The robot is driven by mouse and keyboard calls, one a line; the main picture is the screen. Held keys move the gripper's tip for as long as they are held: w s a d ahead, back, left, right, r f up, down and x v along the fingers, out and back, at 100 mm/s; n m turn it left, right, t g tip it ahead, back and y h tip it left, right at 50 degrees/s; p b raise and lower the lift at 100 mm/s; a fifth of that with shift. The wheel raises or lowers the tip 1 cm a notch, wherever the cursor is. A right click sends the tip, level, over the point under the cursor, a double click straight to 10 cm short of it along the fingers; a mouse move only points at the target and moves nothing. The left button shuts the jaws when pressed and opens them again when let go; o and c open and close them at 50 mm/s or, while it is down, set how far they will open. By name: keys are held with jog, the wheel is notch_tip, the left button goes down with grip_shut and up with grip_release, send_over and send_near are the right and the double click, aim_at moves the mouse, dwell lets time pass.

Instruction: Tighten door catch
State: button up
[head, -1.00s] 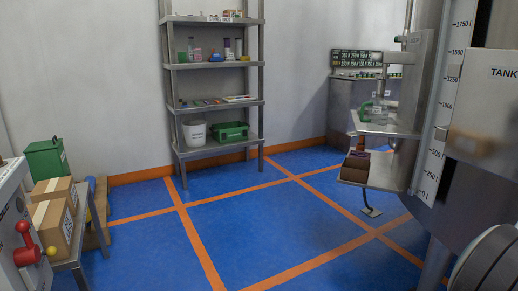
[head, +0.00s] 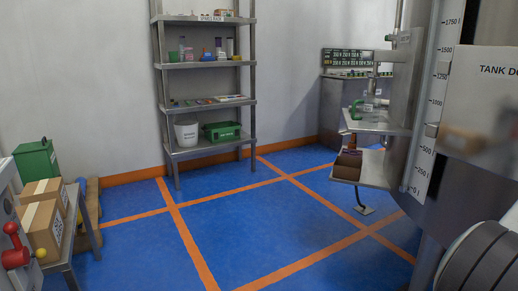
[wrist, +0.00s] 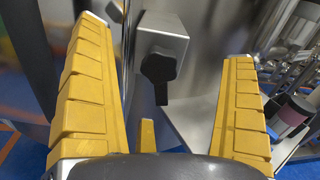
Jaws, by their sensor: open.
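The wrist view shows a black knob (wrist: 158,68) with a downward-pointing lever on a metal block (wrist: 166,42); it appears to be the door catch. The block is fixed to a shiny steel surface. My gripper (wrist: 165,45) has yellow ribbed fingers spread wide, one to the left and one to the right of the knob. A smaller yellow tip shows low between them. In this picture the knob lies between the fingers, with clear gaps on both sides. I see no contact. My gripper is not seen in the head view.
The steel tank with a level scale (head: 424,160) and a sign (head: 485,100) fills the head view's right side. A metal shelf rack (head: 205,102) stands by the back wall. Boxes (head: 45,215) sit on a cart at left. The blue floor (head: 245,222) between is clear.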

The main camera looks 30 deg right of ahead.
jog(key=shift+d, duration=0.15)
jog(key=shift+d+p, duration=0.75)
jog(key=shift+d, duration=0.1)
grip_shut()
jog(key=shift+r+m, duration=0.1)
jog(key=shift+m, duration=1.7)
grip_release()
jog(key=shift+a, duration=0.1)
